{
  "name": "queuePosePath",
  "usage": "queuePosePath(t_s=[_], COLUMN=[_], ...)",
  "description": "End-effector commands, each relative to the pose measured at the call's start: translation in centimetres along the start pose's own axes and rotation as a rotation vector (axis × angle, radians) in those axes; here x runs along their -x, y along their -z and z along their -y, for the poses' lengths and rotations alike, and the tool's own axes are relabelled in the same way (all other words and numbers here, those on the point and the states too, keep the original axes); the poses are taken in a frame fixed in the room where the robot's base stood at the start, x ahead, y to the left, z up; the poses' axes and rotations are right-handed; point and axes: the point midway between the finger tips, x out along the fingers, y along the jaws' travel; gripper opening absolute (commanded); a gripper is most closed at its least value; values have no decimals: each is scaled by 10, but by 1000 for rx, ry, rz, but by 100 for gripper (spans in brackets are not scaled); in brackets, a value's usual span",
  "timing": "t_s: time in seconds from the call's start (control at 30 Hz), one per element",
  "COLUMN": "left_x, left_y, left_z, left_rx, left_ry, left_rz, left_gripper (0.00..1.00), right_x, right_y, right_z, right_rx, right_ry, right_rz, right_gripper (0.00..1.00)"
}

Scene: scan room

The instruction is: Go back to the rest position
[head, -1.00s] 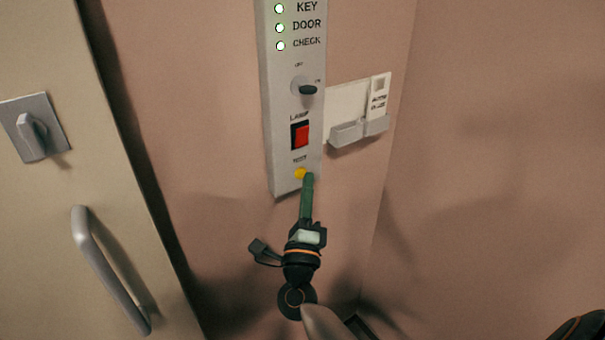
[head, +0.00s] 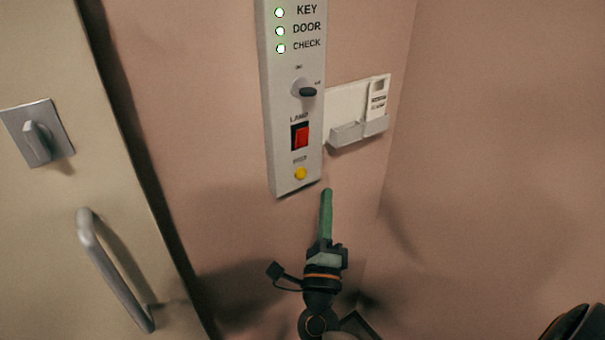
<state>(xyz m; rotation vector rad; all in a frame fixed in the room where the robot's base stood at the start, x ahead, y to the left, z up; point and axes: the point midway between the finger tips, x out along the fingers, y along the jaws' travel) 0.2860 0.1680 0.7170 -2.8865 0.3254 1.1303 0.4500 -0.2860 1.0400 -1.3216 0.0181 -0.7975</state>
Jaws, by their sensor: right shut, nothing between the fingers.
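My right gripper (head: 326,194) is shut and empty, its green fingers pointing up. It is in front of the pink wall, just below and right of the grey control panel (head: 284,186), with a gap between its tip and the panel. The panel carries a yellow button (head: 300,174), a red lamp switch (head: 300,136) and a dark-handled rotary knob (head: 306,91). Three lights (head: 280,31) beside KEY, DOOR and CHECK glow whitish green. My left gripper is not in view.
A beige door with a bar handle (head: 112,270) and a thumb-turn plate (head: 38,134) stands at the left. A holder (head: 346,136) with a white card (head: 377,98) is on the wall right of the panel. The pink wall (head: 500,150) at right is bare.

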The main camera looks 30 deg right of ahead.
Motion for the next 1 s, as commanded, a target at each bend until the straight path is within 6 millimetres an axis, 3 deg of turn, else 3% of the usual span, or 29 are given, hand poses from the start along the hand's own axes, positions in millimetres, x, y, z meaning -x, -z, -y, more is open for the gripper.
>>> queuePosePath(t_s=[0.53,0.67,0.77,0.87,1.0], left_x=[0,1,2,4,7], left_y=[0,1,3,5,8], left_z=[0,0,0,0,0], left_rx=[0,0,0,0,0], left_ry=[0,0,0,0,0], left_rz=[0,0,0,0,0], left_gripper=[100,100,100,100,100], right_x=[0,8,28,69,150], right_y=[0,-9,-28,-48,-49], right_z=[0,-5,-20,-50,-108], right_rx=[2,79,255,514,909], right_ry=[-1,-13,-45,-102,-210], right_rz=[2,75,240,484,862], right_gripper=[0,0,0,0,0])
